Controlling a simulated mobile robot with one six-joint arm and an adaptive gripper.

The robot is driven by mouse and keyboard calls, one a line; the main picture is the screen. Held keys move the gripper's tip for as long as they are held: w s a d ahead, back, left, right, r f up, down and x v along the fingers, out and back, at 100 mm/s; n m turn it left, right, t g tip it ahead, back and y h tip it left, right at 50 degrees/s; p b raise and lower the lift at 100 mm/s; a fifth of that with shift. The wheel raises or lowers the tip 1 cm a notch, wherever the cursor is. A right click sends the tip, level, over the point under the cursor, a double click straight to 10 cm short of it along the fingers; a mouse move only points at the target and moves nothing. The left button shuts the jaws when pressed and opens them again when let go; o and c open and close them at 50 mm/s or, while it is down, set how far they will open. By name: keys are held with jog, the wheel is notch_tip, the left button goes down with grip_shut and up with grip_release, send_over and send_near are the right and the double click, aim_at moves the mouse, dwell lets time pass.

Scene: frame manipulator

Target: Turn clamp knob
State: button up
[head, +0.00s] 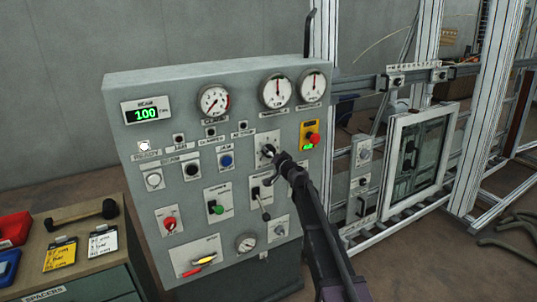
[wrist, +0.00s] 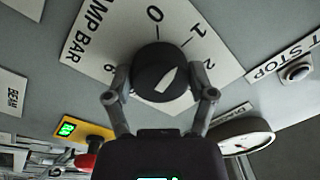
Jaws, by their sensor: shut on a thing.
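The clamp knob (wrist: 155,62) is a round black knob on a white dial plate (wrist: 103,45) marked "MP BAR", with 0 and 1 readable and part of the scale hidden. A white mark on the knob slants from lower left to upper right in the wrist view. My gripper (wrist: 160,76) has one finger on each side of the knob and is shut on it. In the head view my gripper (head: 277,158) reaches the knob at the middle right of the grey control panel (head: 130,88), and my arm hides part of the panel below.
An emergency stop (head: 313,138) on a yellow box sits right of the knob. A black lever (head: 262,205) and a green knob (head: 217,208) are below. Gauges (head: 277,91) line the top. A tool bench (head: 100,270) stands left, an aluminium frame (head: 412,160) right.

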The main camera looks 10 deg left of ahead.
jog(key=n, duration=0.6)
jog(key=shift+n, duration=0.4)
jog(key=o, duration=1.1)
jog(key=shift+a, duration=0.1)
jog(key=shift+c, duration=0.2)
jog(key=shift+d, duration=0.2)
jog(key=v, duration=1.2)
jog(key=shift+r, duration=0.15)
